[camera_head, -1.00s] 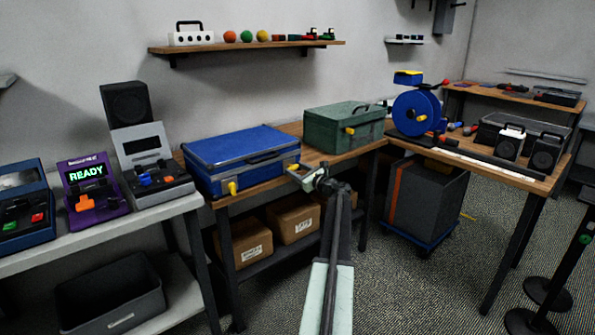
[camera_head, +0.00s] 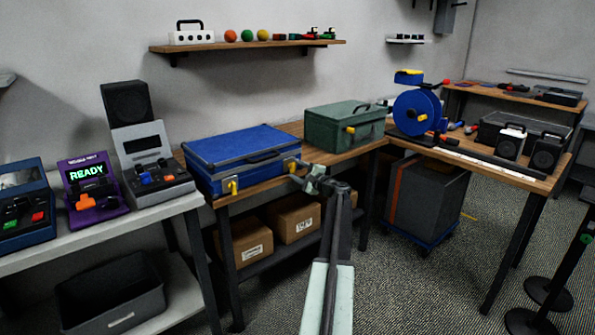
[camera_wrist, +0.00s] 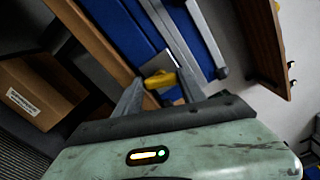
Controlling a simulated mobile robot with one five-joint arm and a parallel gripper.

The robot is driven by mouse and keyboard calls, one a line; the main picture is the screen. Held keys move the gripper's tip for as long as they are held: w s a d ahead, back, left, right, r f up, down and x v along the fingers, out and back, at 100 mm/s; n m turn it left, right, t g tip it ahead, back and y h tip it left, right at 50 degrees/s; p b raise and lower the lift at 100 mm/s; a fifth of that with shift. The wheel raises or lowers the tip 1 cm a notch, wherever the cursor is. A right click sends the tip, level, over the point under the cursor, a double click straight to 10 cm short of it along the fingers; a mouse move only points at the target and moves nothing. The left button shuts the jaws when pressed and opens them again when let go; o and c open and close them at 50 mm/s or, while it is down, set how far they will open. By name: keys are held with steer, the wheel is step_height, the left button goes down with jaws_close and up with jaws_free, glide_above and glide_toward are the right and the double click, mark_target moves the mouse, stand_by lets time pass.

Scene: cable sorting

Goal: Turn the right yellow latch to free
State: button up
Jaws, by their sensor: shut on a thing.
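The blue case (camera_head: 235,150) lies closed on the wooden bench, with a black handle on its front. Its right yellow latch (camera_head: 291,165) is at the front right corner, partly hidden by my gripper (camera_head: 297,175). In the wrist view my gripper (camera_wrist: 158,84) is shut on the right yellow latch (camera_wrist: 160,79), which shows as a short yellow bar between the two grey fingers. The latch's exact angle is hard to tell. The left yellow latch (camera_head: 232,186) hangs on the case front, apart from my gripper.
A green toolbox (camera_head: 343,128) with a yellow latch stands to the right on the bench. Cardboard boxes (camera_head: 297,221) sit on the shelf below. A grey bench (camera_head: 100,240) with devices is at left. A blue reel (camera_head: 412,112) stands on the right table. Floor in front is free.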

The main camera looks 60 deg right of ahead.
steer(key=shift+f+n, duration=0.1)
steer(key=shift+n, duration=2.1)
steer(key=shift+s, duration=0.1)
steer(key=o, duration=1.4)
steer(key=shift+c, duration=0.2)
steer(key=v, duration=0.7)
steer(key=shift+s+a, duration=0.15)
steer(key=shift+s, duration=0.15)
